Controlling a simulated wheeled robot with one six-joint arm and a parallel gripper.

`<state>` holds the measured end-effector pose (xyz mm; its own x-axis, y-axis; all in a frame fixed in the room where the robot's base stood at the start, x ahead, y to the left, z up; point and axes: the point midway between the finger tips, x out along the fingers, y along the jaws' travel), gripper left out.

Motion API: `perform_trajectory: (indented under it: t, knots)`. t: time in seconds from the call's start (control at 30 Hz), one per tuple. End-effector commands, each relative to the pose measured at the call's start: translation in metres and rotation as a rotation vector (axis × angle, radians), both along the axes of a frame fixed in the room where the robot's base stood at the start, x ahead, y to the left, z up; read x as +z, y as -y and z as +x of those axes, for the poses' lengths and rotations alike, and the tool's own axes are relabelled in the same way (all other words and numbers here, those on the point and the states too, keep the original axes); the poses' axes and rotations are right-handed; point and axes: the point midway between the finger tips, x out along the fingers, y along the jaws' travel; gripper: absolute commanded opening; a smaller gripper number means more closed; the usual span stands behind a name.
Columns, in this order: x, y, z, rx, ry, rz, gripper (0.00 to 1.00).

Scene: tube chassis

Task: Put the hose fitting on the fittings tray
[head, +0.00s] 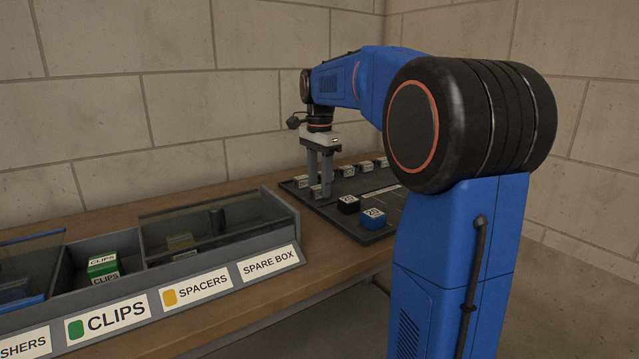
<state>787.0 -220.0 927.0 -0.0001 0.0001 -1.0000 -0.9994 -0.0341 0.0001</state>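My gripper (320,190) points down over the left part of a dark tray (327,213) on the bench, in the head view. Its two fingers look slightly apart. A small grey, pale-marked shape shows at the fingertips, but I cannot tell whether it is held or stands behind them. I cannot pick out a hose fitting for certain. The tray bears a black block (348,204) and a blue block (373,217), both with white labels, near its front. Several small dark labelled blocks (345,171) line its back edge. No name of the tray is readable.
To the left stands a grey bin rack (281,216) labelled for clips, spacers and spare box. A green clips box (102,264) lies in one bin. Clear panels (215,220) cover others; a dark upright object shows behind one. A block wall (150,110) closes the back.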

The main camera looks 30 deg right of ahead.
Motion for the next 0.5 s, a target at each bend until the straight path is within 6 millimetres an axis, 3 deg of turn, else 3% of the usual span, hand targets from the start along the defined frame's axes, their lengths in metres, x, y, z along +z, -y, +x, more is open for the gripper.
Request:
perform_trajectory:
  t: [0.27,0.5]
  knots:
    - [0.003,0.0,0.0,0.0,0.001,0.0,0.42]
    - [0.035,0.0,0.001,0.0,0.003,-0.001,0.42]
